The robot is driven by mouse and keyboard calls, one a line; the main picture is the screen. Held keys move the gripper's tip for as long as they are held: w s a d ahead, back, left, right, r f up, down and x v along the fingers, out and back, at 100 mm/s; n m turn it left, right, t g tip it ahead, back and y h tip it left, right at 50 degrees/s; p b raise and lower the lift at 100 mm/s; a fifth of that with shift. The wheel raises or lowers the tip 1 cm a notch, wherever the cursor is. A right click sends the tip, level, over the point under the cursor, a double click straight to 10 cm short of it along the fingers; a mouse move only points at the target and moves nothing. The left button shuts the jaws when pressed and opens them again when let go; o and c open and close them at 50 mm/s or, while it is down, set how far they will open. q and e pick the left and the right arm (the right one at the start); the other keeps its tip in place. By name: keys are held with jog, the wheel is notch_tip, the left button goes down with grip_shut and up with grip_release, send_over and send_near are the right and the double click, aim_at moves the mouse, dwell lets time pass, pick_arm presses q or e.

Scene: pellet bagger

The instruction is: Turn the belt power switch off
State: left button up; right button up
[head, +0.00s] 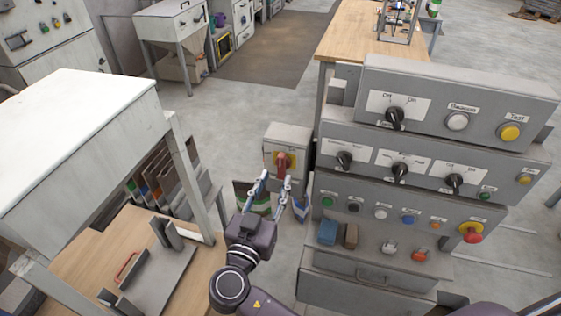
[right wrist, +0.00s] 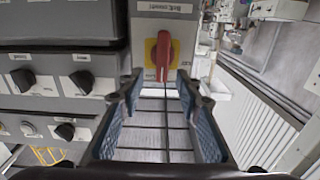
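The belt power switch is a red rotary handle (head: 283,161) on a yellow plate, on the front of a small grey box (head: 289,137). In the right wrist view the red handle (right wrist: 163,57) points roughly upright below a label (right wrist: 165,8) that seems to read "Belt power". My right gripper (head: 275,182) is open and empty, just in front of the switch and slightly below it in the head view. In the right wrist view its blue-padded fingers (right wrist: 158,92) spread to either side below the handle, apart from it. My left gripper is out of view.
A grey control console (head: 430,150) with black knobs and coloured buttons stands right of the switch box. A red emergency-type button (head: 471,232) is at its lower right. A white-topped bench (head: 75,125) stands at the left. Bare floor (head: 235,110) lies behind the box.

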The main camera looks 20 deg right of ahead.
aim_at(280, 166)
jog(key=p+x, duration=0.2)
jog(key=x, duration=0.2)
jog(key=shift+w+r, duration=0.1)
jog(key=shift+w, duration=0.2)
jog(key=shift+w+d, duration=0.4)
jog(key=shift+w, duration=0.05)
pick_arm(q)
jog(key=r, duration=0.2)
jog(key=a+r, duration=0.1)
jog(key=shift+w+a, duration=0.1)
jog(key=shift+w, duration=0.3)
pick_arm(e)
jog(key=shift+f, duration=0.2)
grip_shut()
